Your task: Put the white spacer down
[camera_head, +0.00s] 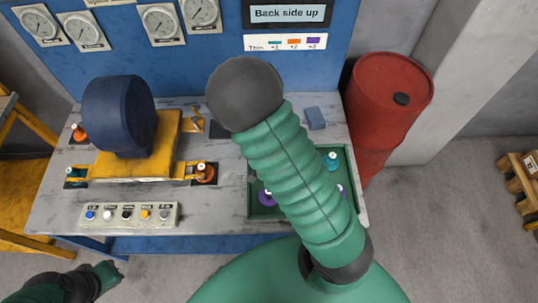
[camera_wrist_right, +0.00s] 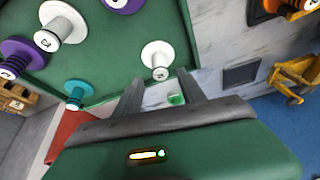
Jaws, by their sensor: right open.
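A white spacer (camera_wrist_right: 158,60), a round flange with a short stem, stands in the green tray (camera_wrist_right: 108,50) near the tray's edge in the right wrist view. My right gripper (camera_wrist_right: 160,77) is open, its two dark fingers apart just at that spacer, with nothing visibly clamped. A second white spacer (camera_wrist_right: 62,22) stands farther into the tray. In the head view my right arm covers much of the tray (camera_head: 262,212) and hides the right gripper and white spacers. My left gripper (camera_head: 108,273) is at the lower left, low and off the table; its jaws are unclear.
Purple (camera_wrist_right: 20,58) and teal (camera_wrist_right: 75,93) spacers share the tray. The motor (camera_head: 120,115) on its yellow base stands left on the table, behind a button box (camera_head: 125,214). A blue block (camera_head: 315,118) lies behind the tray; a red barrel (camera_head: 390,95) stands right.

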